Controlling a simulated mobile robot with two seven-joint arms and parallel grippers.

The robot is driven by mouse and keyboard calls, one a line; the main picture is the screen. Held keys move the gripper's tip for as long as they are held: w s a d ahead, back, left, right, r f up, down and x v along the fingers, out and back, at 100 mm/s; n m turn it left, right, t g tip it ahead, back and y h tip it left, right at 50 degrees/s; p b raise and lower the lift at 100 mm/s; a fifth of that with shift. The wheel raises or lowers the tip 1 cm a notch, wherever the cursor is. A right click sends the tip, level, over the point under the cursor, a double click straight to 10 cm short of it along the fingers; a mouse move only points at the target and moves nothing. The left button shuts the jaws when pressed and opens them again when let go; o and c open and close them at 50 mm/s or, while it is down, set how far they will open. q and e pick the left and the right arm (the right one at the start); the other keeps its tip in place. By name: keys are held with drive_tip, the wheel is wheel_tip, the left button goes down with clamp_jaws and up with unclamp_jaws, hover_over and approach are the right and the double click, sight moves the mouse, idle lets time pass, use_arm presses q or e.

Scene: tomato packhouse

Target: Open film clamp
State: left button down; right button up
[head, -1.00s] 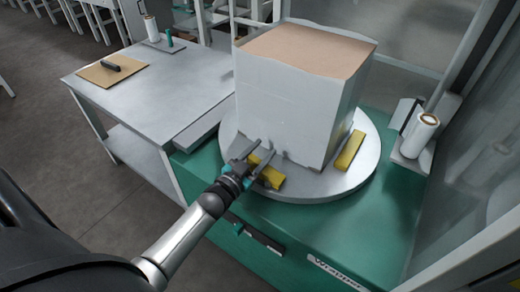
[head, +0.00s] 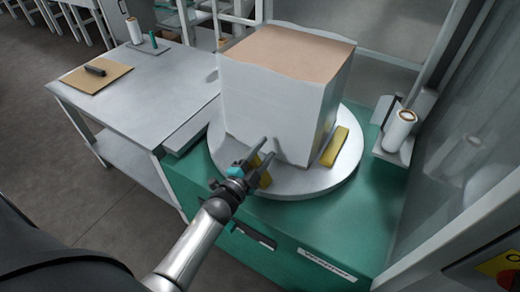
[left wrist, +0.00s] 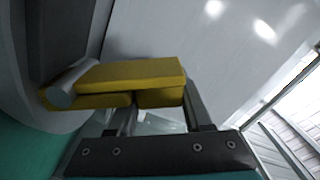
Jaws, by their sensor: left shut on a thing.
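The yellow film clamp (head: 264,180) sits on the round turntable (head: 318,187) at the near foot of the wrapped box (head: 268,105). My left gripper (head: 264,151) comes in from below and its fingers partly cover the clamp. In the left wrist view the clamp (left wrist: 135,73) shows as a yellow upper bar over a lower yellow part, with a grey round pin at its left end. The fingers of my left gripper (left wrist: 160,110) are shut on the clamp. How far the clamp is open is hard to tell. My right gripper is not in view.
A second yellow block (head: 334,146) lies right of the box on the turntable. The green wrapper base (head: 325,232) carries the turntable. A film roll (head: 399,130) stands at the right. A grey table (head: 140,112) stands at the left.

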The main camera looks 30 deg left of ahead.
use_arm(q)
drive_tip(key=shift+d+m, duration=0.2)
drive_tip(key=shift+m, duration=0.2)
drive_tip(key=shift+c, duration=1.6)
unclamp_jaws()
drive_tip(key=shift+s, duration=0.1)
drive_tip(key=shift+s, duration=0.15)
drive_tip(key=s+a+p, duration=0.1)
drive_tip(key=s+p, duration=0.2)
drive_tip(key=s, duration=1.1)
drive_tip(key=shift+s, duration=0.4)
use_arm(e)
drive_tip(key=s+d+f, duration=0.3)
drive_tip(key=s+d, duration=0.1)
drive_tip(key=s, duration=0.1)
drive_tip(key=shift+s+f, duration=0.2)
